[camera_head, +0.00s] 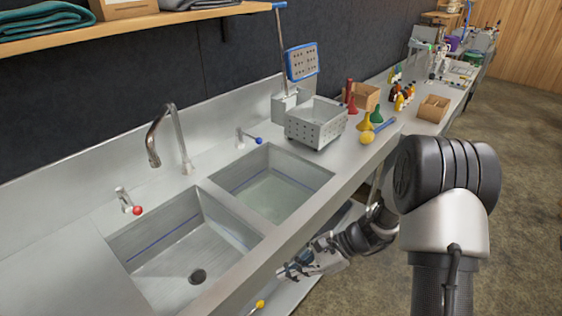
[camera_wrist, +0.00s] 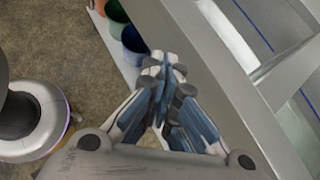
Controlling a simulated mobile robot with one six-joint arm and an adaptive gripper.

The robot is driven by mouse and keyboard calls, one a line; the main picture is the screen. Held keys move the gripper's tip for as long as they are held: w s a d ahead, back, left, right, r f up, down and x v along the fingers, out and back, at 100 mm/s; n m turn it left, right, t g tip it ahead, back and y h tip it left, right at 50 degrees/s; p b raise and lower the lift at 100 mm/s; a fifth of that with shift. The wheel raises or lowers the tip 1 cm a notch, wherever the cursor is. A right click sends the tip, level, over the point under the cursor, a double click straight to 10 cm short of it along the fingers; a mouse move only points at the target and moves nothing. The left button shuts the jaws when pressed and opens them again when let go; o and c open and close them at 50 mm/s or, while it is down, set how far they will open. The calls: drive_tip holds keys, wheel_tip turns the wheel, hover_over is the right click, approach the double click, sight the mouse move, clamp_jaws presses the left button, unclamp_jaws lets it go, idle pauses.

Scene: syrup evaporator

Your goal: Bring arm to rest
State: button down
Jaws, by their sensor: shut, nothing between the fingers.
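My gripper (camera_head: 290,268) is at the front edge of the sink counter (camera_head: 225,277), low and beside it, with its fingers pointing left in the head view. In the wrist view my gripper (camera_wrist: 165,62) has its fingers together and empty. My arm is bent, with its large dark joint at the right of the head view and the forearm folded down toward the counter front. Whether the gripper touches the counter edge cannot be told.
Two sink basins (camera_head: 198,249) lie beside the gripper. A perforated metal basket (camera_head: 316,123), funnels (camera_head: 365,122) and bottles stand farther back on the counter. Coloured buckets (camera_wrist: 133,42) stand below the counter edge. The floor (camera_head: 525,190) at right is clear.

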drive_tip(key=s+d+r+n+h, duration=0.3)
drive_tip(key=s+r+n+h, duration=0.35)
drive_tip(key=r, duration=0.75)
drive_tip(key=s+d+r+n+t+h, duration=0.2)
drive_tip(key=s+d+r+n+t, duration=0.1)
drive_tip(key=s, duration=0.4)
drive_tip(key=s+d+r+n+t+h, duration=0.2)
drive_tip(key=s+d+r+n+t, duration=0.1)
drive_tip(key=s+d+r+n, duration=0.2)
drive_tip(key=shift+s+d+r+n, duration=0.45)
drive_tip(key=shift+s+n, duration=0.2)
drive_tip(key=shift+s, duration=0.3)
drive_tip(key=c, duration=2.3)
unclamp_jaws()
drive_tip(key=shift+w+a, duration=0.1)
